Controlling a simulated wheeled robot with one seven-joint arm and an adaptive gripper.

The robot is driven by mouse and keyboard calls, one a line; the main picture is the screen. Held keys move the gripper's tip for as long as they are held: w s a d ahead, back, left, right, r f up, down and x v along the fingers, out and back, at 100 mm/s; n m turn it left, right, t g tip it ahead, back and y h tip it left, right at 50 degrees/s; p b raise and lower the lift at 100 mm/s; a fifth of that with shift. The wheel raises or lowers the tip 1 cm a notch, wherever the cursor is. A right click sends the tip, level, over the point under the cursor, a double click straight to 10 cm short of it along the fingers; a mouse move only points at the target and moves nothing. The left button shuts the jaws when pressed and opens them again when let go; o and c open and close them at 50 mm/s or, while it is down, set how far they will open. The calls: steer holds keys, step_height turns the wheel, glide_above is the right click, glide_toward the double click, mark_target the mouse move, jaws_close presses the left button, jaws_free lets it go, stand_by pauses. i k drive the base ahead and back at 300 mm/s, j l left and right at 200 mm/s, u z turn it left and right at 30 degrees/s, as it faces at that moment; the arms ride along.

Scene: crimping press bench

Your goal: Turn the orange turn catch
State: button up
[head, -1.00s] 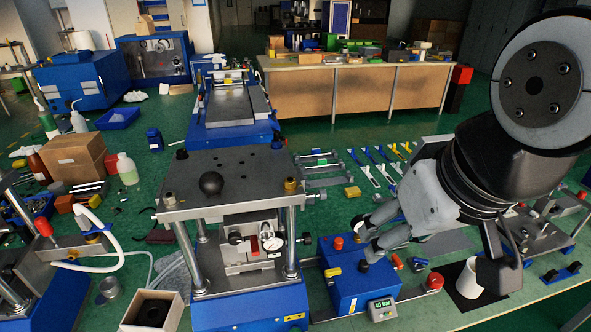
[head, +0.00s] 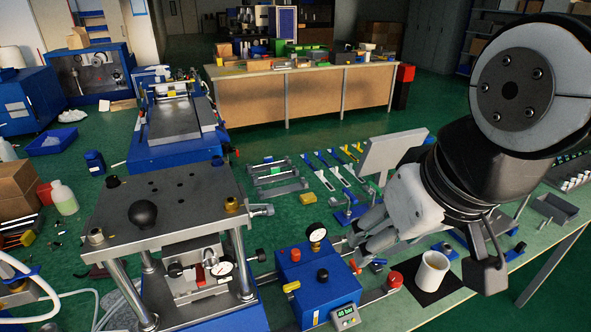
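A blue unit (head: 300,297) stands on the bench at the lower middle of the head view. A small yellow-orange piece (head: 291,286) sits at its left edge; it may be the orange turn catch, but it is too small to be sure. The unit also carries a red button (head: 295,255), a black knob (head: 322,274) and a round gauge (head: 316,235). My gripper (head: 355,247) is just right of the unit, fingers pointing left and down. The fingers look apart, with nothing visible between them. A small red part (head: 354,266) shows just below the fingertips.
A steel press (head: 170,203) with a black ball knob stands to the left. A white cup (head: 432,271) on a dark mat and a red knob (head: 395,280) are to the right. A display (head: 345,316) is at the unit's front. A grey panel (head: 393,155) stands behind my gripper.

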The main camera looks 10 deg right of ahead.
mark_target(353, 265)
steer(key=i+z, duration=0.1)
steer(key=z, duration=0.15)
steer(key=l+u, duration=0.35)
steer(key=k+l+u, duration=0.1)
steer(key=l+u, duration=0.4)
steer(key=u, duration=0.2)
steer(key=k, duration=0.05)
